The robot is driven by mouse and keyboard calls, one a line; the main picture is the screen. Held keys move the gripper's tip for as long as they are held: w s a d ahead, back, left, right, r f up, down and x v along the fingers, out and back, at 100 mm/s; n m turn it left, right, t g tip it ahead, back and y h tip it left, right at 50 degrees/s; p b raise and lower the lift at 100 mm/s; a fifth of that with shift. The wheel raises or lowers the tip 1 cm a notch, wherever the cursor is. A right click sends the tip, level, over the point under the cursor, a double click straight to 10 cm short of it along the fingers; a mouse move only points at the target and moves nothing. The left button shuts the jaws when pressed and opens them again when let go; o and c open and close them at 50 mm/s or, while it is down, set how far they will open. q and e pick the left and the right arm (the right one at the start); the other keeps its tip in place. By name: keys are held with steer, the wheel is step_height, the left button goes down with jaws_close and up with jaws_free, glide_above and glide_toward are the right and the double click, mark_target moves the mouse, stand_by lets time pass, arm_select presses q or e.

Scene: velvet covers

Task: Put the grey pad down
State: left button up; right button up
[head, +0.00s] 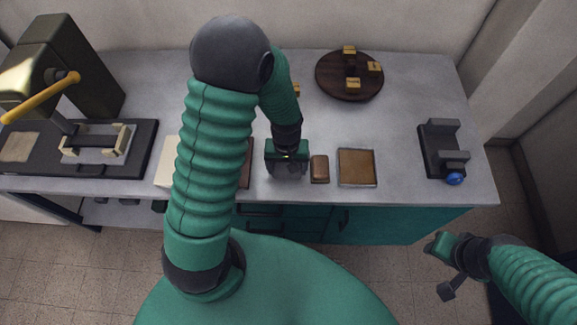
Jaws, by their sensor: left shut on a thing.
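My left gripper (287,158) is over the front middle of the grey worktable (400,110), pointing down. It is shut on a dark grey thing (286,171), which looks like the grey pad. The gripper and wrist cover much of it, and I cannot tell whether it touches the tabletop. Just right of it lie a small brown block (320,168) and a shallow square tray (356,183) with a brown inside. My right gripper (438,269) is off the table's front edge at lower right, its fingers apart and empty.
A dark round turntable (331,88) with several yellow blocks stands at the back. A dark clamp (440,150) with a blue knob is at right. A press (60,70) with a yellow lever is at left. My arm partly hides a cream piece (166,165) and a dark red piece (246,165).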

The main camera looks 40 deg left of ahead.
mark_target(284, 165)
arm_select(q)
steer(key=shift+s+a+f, duration=0.15)
steer(key=shift+a+f, duration=0.3)
steer(key=shift+a, duration=0.4)
steer(key=shift+s+d+f, duration=0.1)
steer(key=o, duration=0.9)
steer(key=shift+d, duration=0.25)
steer(key=shift+c, duration=0.2)
steer(key=shift+o, duration=1.1)
steer(key=shift+d, duration=0.2)
steer(key=shift+o, duration=0.2)
steer(key=shift+s+a+r, duration=0.1)
steer(key=shift+a+r, duration=0.05)
steer(key=shift+r, duration=0.1)
steer(key=r, duration=0.1)
steer(key=w+r, duration=0.1)
steer(key=r, duration=0.3)
steer(key=shift+w+a+p, duration=0.2)
steer(key=shift+a+p, duration=0.15)
steer(key=s+d+r+m+t, duration=0.2)
steer(key=s+d+r+m, duration=0.2)
steer(key=r, duration=0.4)
steer(key=shift+s+d+r+m+t+p, duration=0.2)
steer(key=shift+s+d+m+t+p, duration=0.2)
steer(key=shift+m, duration=0.8)
arm_select(e)
steer(key=shift+w+a+r, duration=0.15)
steer(key=shift+a+r, duration=0.55)
steer(key=shift+a, duration=0.05)
